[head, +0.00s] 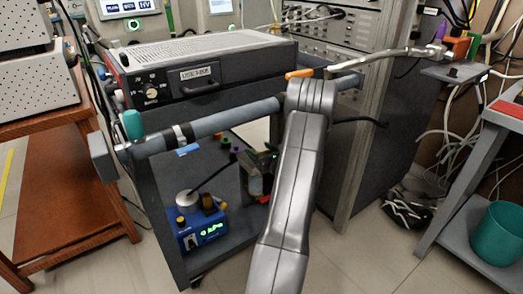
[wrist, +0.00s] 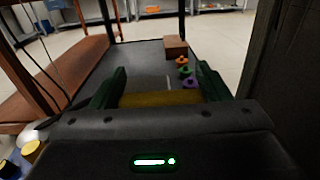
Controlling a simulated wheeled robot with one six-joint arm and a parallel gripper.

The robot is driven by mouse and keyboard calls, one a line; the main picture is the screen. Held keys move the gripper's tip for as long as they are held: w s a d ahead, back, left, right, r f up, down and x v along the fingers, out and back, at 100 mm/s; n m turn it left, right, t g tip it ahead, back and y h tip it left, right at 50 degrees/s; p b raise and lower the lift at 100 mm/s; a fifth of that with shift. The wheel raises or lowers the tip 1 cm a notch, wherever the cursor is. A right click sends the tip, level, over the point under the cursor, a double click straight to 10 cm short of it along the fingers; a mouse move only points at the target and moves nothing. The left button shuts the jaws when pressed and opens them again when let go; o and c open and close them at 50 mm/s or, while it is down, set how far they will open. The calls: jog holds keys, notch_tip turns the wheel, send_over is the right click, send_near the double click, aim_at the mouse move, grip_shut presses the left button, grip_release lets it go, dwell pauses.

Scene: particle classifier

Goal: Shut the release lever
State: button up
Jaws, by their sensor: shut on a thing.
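My gripper (head: 262,165) is low in the cart's open frame, partly hidden behind my arm in the head view. In the wrist view its dark green fingers (wrist: 160,90) stand either side of a yellow block-like thing (wrist: 160,99) and are shut on it. I cannot tell whether this yellow thing is part of the release lever. An orange-tipped piece (head: 300,73) shows just above my arm, near a bent metal bar (head: 375,58) reaching right. I cannot tell whether either is the release lever.
The grey cart shelf (wrist: 140,60) carries a brown block (wrist: 176,47) and several coloured knobs (wrist: 184,71). A blue pump unit (head: 202,228) stands at the shelf's front. A grey rail (head: 215,124) crosses above. A tall rack (head: 350,150) stands close at right.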

jog(key=shift+a+n+g+y, duration=0.1)
jog(key=shift+n+g+y, duration=0.2)
jog(key=shift+y, duration=0.1)
jog(key=o, duration=1)
jog(key=p+v, duration=0.3)
jog(key=v, duration=1)
jog(key=shift+s+d+p, duration=0.25)
jog(key=shift+s+p, duration=0.05)
jog(key=shift+w+a, duration=0.1)
jog(key=b+x, duration=0.3)
jog(key=x, duration=1)
jog(key=shift+w+a+b, duration=0.2)
jog(key=shift+w+b, duration=0.1)
